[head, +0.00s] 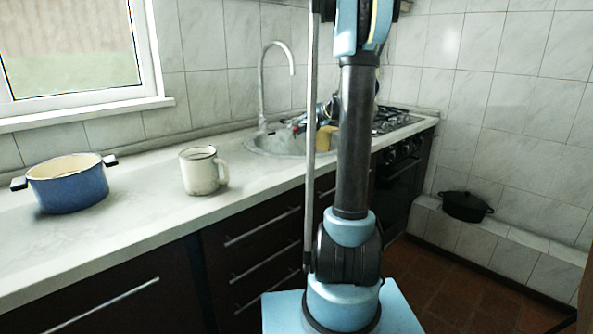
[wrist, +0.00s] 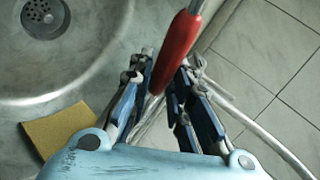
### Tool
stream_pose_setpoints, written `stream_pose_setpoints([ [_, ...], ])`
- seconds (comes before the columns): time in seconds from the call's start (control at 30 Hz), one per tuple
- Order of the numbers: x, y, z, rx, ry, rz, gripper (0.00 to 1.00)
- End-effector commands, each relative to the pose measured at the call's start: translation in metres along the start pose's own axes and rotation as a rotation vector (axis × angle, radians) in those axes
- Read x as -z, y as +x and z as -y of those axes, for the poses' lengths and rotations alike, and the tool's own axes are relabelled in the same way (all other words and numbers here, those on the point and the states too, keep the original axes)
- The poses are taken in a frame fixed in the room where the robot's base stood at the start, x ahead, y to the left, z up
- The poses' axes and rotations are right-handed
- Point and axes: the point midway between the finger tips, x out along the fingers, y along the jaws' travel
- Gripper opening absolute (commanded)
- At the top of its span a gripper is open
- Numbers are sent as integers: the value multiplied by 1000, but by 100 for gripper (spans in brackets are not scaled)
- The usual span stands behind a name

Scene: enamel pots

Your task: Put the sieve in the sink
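A red handle (wrist: 178,48) with a thin metal end runs between my fingers in the wrist view; it looks like the sieve's handle, but no sieve bowl can be made out. My gripper (wrist: 168,68) looks closed around this handle, with a finger on each side. In the head view my gripper (head: 325,112) is partly behind my arm, over the back of the sink. The sink (head: 255,146) is a grey round basin set in the counter; its inside with the drain (wrist: 45,18) shows at upper left in the wrist view.
A yellow sponge (wrist: 58,130) lies at the sink's edge. The tap (head: 262,85) rises behind the sink. A white mug (head: 203,173) and a blue pot (head: 67,187) stand on the counter at left. The stove (head: 400,120) is right of the sink; a black pot (head: 466,206) sits on a low ledge.

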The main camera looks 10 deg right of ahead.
Motion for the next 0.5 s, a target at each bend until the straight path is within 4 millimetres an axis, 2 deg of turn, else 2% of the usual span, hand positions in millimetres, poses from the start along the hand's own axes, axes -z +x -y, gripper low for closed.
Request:
stream_pose_setpoints([
  [0.37,0,-1,0,0,0,0,37],
  [0.5,0,-8,0,0,1,-1,37],
])
